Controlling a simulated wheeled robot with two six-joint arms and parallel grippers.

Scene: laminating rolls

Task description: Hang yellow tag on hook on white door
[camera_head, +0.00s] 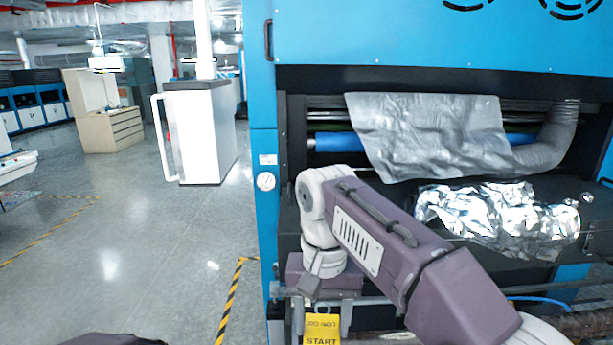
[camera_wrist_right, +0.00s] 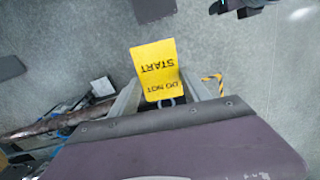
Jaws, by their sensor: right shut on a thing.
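A yellow tag (camera_head: 322,331) with the words DO NOT START hangs at the bottom centre of the head view, its lower edge cut off by the frame. My right gripper (camera_head: 321,315) is shut on it. The right wrist view also shows the tag (camera_wrist_right: 155,68), upside down in the picture, in front of the fingers of the gripper (camera_wrist_right: 165,98). A white cabinet (camera_head: 205,135) with a dark top and a white upright frame or handle stands at the left, well away from the tag. I cannot make out a hook on it. My left gripper is not in view.
A large blue machine (camera_head: 262,215) with a blue roller (camera_head: 335,142) and crumpled foil (camera_head: 500,215) stands close on the right, behind my right arm. Open grey floor (camera_head: 120,250) with yellow-black marking tape lies at the left. A beige drawer unit (camera_head: 110,130) stands farther back.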

